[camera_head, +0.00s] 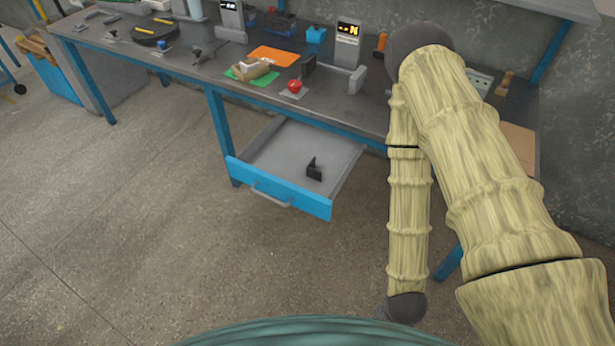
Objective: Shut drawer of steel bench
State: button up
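The steel bench (345,103) has a dark grey top and blue legs and runs along the wall. Its drawer (280,190) is pulled well out below the top, with a blue front, a grey bar handle (270,195) and a pale grey inside. A small black bracket-like object (314,170) lies in the drawer. My arm rises from the lower right, bends near the bench top and hangs down right of the drawer, apart from its front in the picture. It ends in a dark rounded joint near the bottom edge. My gripper's fingers do not show.
Bench-top items include an orange sheet (274,56), a red round object (294,86), a display device (347,43) and a black round disc (155,31). Another blue-fronted unit (55,80) stands at the far left. The concrete floor (130,215) before the drawer is clear.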

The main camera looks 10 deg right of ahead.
aim_at(275, 163)
jog(key=z, duration=0.35)
jog(key=i, duration=1.05)
jog(key=z, duration=0.75)
jog(key=k, duration=0.85)
jog(key=u, duration=1.7)
